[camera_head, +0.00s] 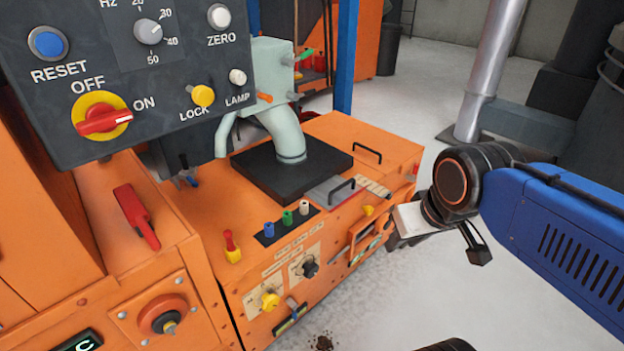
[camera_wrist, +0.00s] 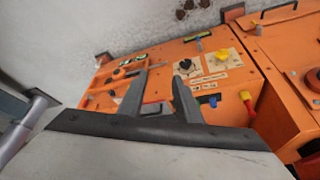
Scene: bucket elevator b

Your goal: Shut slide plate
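The slide plate appears to be the flat grey plate (camera_head: 322,194) with a black bar handle (camera_head: 342,188) on top of the orange machine. It sticks out from under the front edge of the black square base (camera_head: 275,176). My gripper (camera_head: 437,247) is off to the right of the machine and apart from the plate. In the wrist view my gripper (camera_wrist: 160,80) has its two fingers spread, with nothing held. A grey and red piece (camera_wrist: 153,107), probably the plate, shows between the fingers there, partly hidden.
A pale green spout (camera_head: 287,135) stands on the black base. A second black handle (camera_head: 367,153) is near the machine's back right edge. Coloured knobs (camera_head: 287,218) stand left of the plate. A dark control panel (camera_head: 130,70) fills the upper left.

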